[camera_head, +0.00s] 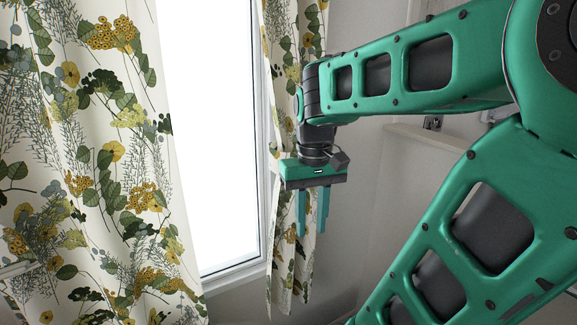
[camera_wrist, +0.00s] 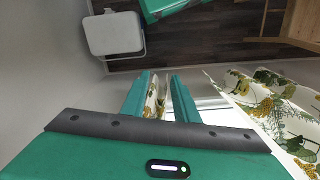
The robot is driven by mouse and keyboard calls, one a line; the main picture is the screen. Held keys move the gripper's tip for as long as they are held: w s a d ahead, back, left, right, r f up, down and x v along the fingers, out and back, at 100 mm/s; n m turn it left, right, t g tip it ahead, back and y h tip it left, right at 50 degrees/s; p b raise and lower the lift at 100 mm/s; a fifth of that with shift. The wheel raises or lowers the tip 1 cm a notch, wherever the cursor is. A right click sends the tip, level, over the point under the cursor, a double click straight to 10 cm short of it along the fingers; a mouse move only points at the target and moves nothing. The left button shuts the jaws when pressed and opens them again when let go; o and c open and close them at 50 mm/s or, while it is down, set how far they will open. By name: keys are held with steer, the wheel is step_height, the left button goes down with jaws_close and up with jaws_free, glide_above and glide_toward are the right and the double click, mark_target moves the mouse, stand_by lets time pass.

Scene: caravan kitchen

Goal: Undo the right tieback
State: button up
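The right curtain (camera_head: 286,270), white with green and yellow flowers, hangs as a narrow strip at the window's right edge. My gripper (camera_head: 311,214) points down in front of it, its two fingers apart. In the wrist view a strip of floral cloth (camera_wrist: 154,98) shows between the fingers of my gripper (camera_wrist: 162,80); I cannot tell whether it lies between them or behind them. I cannot make out the right tieback clearly; my gripper's body covers part of the curtain at that height.
The left curtain (camera_head: 100,150) hangs wide across the left side. The bright window (camera_head: 212,130) lies between the curtains. A small ledge (camera_head: 415,137) juts from the right wall. In the wrist view, a pale flat-topped object (camera_wrist: 115,34) stands over the dark floor (camera_wrist: 205,45).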

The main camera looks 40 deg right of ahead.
steer(key=w+d+r+n, duration=0.1)
steer(key=w+d+r, duration=0.1)
steer(key=w+r, duration=0.2)
steer(key=w+d+r, duration=0.3)
steer(key=w+r, duration=0.1)
steer(key=r, duration=0.4)
steer(key=w+d+r+n, duration=0.1)
steer(key=w+d+r, duration=0.1)
steer(key=w+r, duration=0.2)
steer(key=shift+w+d+r+n, duration=0.15)
steer(key=shift+r, duration=0.4)
steer(key=shift+w+d+r+n, duration=0.15)
steer(key=shift+r, duration=0.35)
steer(key=shift+f, duration=5.4)
jaws_close()
